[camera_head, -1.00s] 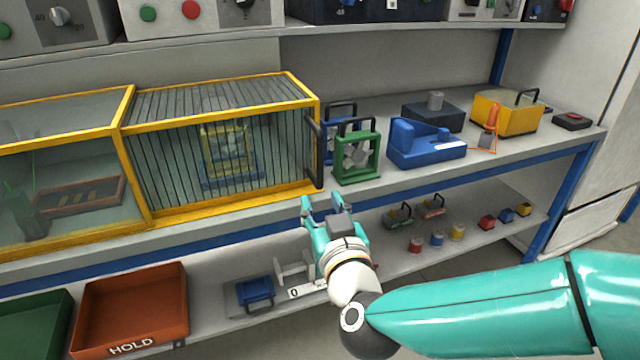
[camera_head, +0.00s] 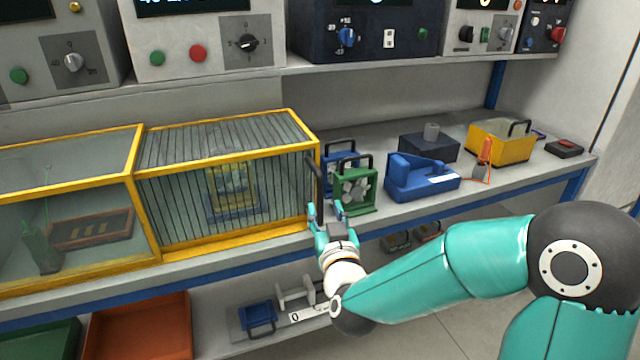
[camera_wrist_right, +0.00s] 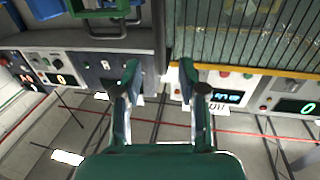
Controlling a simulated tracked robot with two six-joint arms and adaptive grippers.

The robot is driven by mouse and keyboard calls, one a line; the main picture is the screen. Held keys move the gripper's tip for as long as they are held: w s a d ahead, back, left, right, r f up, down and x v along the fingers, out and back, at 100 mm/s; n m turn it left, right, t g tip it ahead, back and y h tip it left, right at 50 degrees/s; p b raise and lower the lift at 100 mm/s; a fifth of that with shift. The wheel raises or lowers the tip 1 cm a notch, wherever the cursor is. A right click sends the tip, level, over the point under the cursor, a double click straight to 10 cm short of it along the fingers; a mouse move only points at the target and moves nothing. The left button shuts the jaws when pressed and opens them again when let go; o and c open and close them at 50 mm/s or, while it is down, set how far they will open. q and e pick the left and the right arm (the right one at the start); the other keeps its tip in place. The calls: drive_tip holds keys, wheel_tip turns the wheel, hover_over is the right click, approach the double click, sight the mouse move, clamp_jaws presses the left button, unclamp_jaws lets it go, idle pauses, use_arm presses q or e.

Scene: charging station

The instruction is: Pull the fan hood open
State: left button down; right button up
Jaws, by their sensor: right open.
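The fan hood is a yellow-framed cage (camera_head: 225,240) with a striped clear front, on the left half of the bench in the head view. A black upright handle (camera_head: 318,183) is on its right end. The hood's barred panel (camera_wrist_right: 255,35) fills the upper right of the right wrist view. My right gripper (camera_head: 328,209) is open and empty at the bench's front edge, just below the handle. Its two fingers (camera_wrist_right: 159,72) are spread in the wrist view. I cannot tell whether they touch the handle. My left gripper is not in view.
A green fan-like unit (camera_head: 371,191) stands close right of the handle, with a blue one (camera_head: 343,158) behind. A blue device (camera_head: 420,178) and yellow box (camera_head: 487,147) stand farther right. An orange bin (camera_head: 140,325) is on the lower shelf. Instrument panels (camera_head: 205,40) hang above.

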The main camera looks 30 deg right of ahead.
sight(321, 196)
drive_tip(key=x, duration=0.7)
drive_tip(key=shift+p, duration=0.3)
clamp_jaws()
